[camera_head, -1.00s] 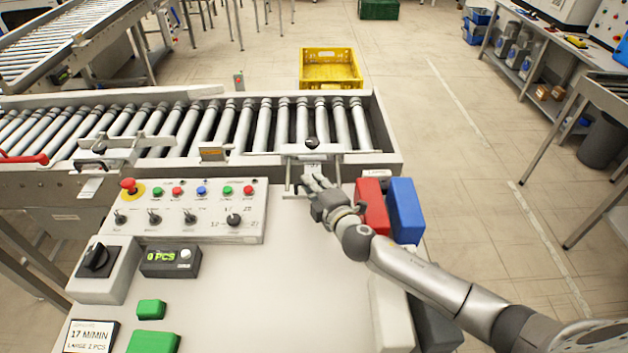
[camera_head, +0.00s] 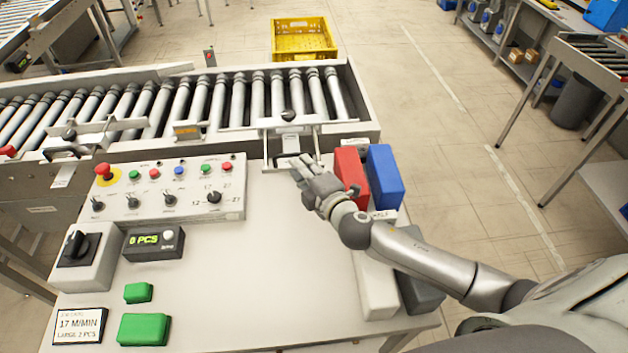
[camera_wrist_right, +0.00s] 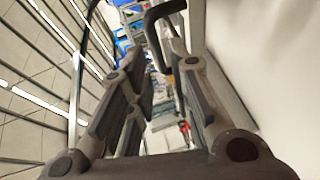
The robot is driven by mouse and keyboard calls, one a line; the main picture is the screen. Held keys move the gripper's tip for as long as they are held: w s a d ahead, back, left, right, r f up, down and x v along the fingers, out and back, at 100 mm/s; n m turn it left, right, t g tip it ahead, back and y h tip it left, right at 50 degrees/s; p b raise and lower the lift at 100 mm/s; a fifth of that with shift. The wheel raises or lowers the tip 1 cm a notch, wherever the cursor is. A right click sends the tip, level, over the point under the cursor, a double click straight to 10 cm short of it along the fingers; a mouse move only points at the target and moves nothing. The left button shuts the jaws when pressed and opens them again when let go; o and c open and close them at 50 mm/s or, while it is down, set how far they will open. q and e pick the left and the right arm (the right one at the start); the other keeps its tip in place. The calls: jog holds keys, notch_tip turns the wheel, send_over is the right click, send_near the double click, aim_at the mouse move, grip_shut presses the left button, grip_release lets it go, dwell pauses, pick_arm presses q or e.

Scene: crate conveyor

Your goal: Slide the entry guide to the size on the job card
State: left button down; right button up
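The entry guide (camera_head: 290,124) is a pale metal bracket with a dark knob on top, near the right end of the roller conveyor. A metal frame hangs from its front edge. A label reading LARGE is on the rail just right of it. My right gripper (camera_head: 299,166) is just in front of that frame; contact cannot be told. In the right wrist view its fingers (camera_wrist_right: 165,95) stand apart, with a dark bent bar (camera_wrist_right: 158,28) beyond them. The job card (camera_head: 80,325) at bottom left reads 17 M/MIN, LARGE 2 PCS. My left gripper is out of view.
A control panel (camera_head: 160,211) with buttons and switches lies left of my gripper. A red block (camera_head: 350,168) and a blue block (camera_head: 384,177) stand close on its right. A counter (camera_head: 152,241) reads 0 PCS. A yellow crate (camera_head: 304,52) is on the floor behind the conveyor.

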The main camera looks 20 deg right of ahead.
jog(key=v, duration=0.6)
jog(key=shift+s, duration=0.15)
jog(key=shift+f, duration=0.1)
dwell(0.3)
